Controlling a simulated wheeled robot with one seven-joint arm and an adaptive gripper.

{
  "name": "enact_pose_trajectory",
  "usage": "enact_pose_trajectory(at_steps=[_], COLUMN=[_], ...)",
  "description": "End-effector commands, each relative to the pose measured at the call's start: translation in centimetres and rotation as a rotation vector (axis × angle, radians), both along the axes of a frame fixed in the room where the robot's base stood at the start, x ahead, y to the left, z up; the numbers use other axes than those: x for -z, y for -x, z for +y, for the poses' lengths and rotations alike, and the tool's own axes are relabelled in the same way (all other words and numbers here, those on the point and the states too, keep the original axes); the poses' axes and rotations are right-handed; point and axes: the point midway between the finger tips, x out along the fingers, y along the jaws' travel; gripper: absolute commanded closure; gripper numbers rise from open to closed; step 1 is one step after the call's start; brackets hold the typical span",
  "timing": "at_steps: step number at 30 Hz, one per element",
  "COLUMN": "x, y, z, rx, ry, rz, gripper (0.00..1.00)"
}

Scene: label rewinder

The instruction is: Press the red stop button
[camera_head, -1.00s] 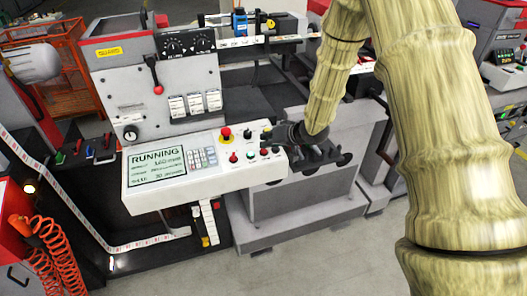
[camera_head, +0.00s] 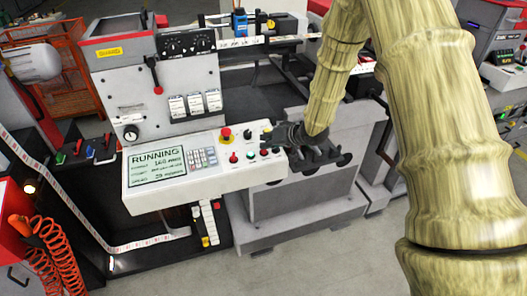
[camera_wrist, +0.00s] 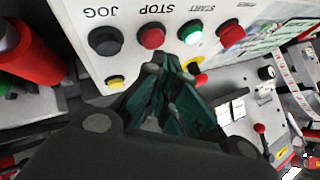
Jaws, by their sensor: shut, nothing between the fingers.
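The red stop button (camera_wrist: 150,36) sits on the white control panel under the STOP label in the wrist view, between a black JOG button (camera_wrist: 105,40) and a green START button (camera_wrist: 188,32). In the head view the stop button (camera_head: 264,152) is in the panel's lower row. My gripper (camera_wrist: 170,66) is shut and empty, its fingertips over the panel close to the stop and green buttons. Whether they touch anything cannot be told. In the head view my gripper (camera_head: 273,137) is dark and partly hides the panel's right end.
Another red button (camera_wrist: 231,34) stands beside the green one. A red mushroom button on a yellow collar (camera_head: 226,133) is close by. The screen (camera_head: 156,166) reads RUNNING. A grey machine housing (camera_head: 160,85) with a red-knobbed lever rises behind the panel.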

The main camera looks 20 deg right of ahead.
Motion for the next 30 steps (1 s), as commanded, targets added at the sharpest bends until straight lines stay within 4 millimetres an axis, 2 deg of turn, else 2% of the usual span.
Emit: enact_pose_trajectory(at_steps=[30], x=[0.90], y=[-0.13], z=[0.01], rx=[0.001], ry=[-0.001], rz=[0.000], gripper=[1.00])
